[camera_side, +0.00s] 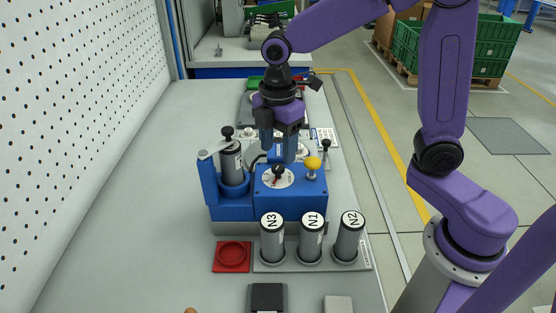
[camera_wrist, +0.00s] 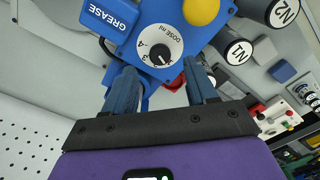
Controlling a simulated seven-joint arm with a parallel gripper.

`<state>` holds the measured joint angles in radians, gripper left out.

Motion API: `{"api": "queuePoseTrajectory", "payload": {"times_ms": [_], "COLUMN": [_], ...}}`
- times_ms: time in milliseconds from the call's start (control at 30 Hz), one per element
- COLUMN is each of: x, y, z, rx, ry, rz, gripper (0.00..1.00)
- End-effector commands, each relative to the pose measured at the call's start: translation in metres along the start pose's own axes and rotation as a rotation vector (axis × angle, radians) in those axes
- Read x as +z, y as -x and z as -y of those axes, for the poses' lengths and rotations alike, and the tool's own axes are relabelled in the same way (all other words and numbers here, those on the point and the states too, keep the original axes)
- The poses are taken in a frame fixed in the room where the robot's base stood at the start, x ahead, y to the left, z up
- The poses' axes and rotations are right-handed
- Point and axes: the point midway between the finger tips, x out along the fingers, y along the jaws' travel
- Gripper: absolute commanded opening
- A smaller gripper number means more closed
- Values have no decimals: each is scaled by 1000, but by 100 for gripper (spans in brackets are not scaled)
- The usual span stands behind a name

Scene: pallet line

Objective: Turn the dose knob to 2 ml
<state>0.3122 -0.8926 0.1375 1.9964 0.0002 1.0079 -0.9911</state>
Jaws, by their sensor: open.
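The dose knob (camera_side: 278,170) is a small black knob on a white round dial, on top of the blue grease unit (camera_side: 262,190). In the wrist view the knob (camera_wrist: 160,52) sits on its dial marked DOSE ml, with a 4 and a 3 legible. A light mark on the knob seems to point to the lower right; the number there is not clear. My gripper (camera_side: 278,156) is open and empty, just behind and above the knob. In the wrist view its blue fingers (camera_wrist: 163,80) are spread, with the dial beyond their tips, apart from the knob.
A yellow button (camera_side: 312,163) stands right beside the dial. A cartridge (camera_side: 231,160) stands in the unit's left holder under a lever. Cartridges N3 (camera_side: 272,238), N1 (camera_side: 311,238) and N2 (camera_side: 348,238) stand in front, next to a red tray (camera_side: 232,256). The bench's left side is clear.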

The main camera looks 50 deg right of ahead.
Motion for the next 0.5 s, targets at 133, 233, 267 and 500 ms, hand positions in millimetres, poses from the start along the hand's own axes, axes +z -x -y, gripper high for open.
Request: {"api": "queuePoseTrajectory", "payload": {"times_ms": [133, 233, 267, 500], "x": [1, 0, 0, 0], "y": [-24, -34, -36, -43], "z": [1, 0, 0, 0], "rx": [-4, -2, -2, 0], "ry": [0, 0, 0, 0], "rz": [2, 1, 1, 0], "gripper": [57, 57, 57, 57]}}
